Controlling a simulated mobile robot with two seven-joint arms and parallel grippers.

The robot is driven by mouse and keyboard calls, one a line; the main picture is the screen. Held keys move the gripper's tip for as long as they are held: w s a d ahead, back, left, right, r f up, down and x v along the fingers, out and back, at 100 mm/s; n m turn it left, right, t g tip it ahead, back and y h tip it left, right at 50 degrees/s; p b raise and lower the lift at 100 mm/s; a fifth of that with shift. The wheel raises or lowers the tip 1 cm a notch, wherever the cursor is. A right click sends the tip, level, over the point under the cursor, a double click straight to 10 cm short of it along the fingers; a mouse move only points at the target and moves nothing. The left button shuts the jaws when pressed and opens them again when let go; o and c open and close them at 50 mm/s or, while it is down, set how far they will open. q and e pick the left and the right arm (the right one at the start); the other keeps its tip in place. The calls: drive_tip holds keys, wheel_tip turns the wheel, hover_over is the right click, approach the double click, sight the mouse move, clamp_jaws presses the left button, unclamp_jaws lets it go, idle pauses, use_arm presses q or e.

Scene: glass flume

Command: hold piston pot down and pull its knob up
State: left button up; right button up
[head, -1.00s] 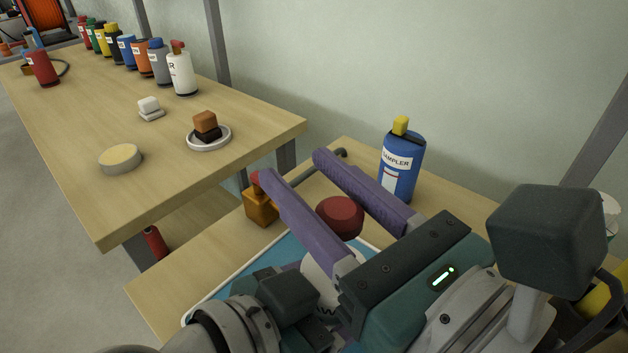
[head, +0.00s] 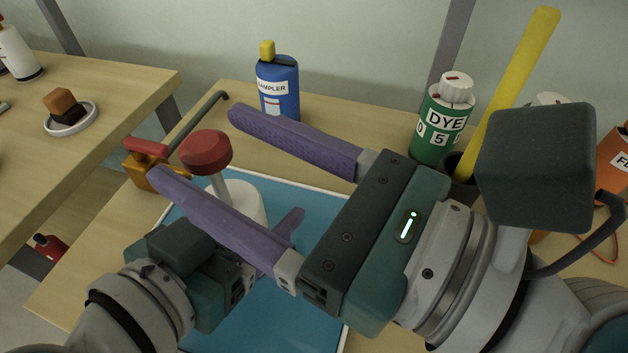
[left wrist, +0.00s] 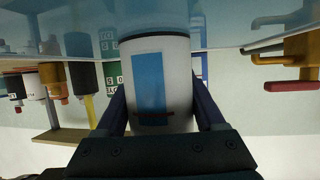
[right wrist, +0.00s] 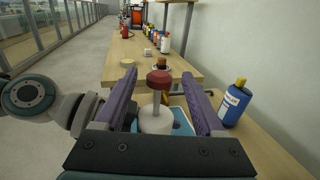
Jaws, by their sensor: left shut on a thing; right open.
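The piston pot (head: 250,200) is a white cylinder with a thin stem and a red knob (head: 206,150) raised above it. It stands upright on a blue mat (head: 265,315). In the left wrist view, which looks upside down, my left gripper (left wrist: 158,100) has its fingers on both sides of the white body (left wrist: 172,85), shut on it. My right gripper (head: 195,142) is open, its long purple fingers spread. In the right wrist view, the knob (right wrist: 159,79) shows between the open fingers, apart from both. In the head view, a right finger hides part of the pot.
An orange block with a red handle (head: 146,148) stands just left of the pot. A blue sampler bottle (head: 278,88) stands behind. A green dye bottle (head: 442,125) and a yellow stick (head: 510,85) are at right. Another wooden table (head: 110,95) is at left.

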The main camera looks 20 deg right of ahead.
drive_tip(key=v, duration=0.6)
drive_tip(key=shift+s+d, duration=0.2)
drive_tip(key=shift+s, duration=0.05)
use_arm(q)
drive_tip(key=o, duration=1.5)
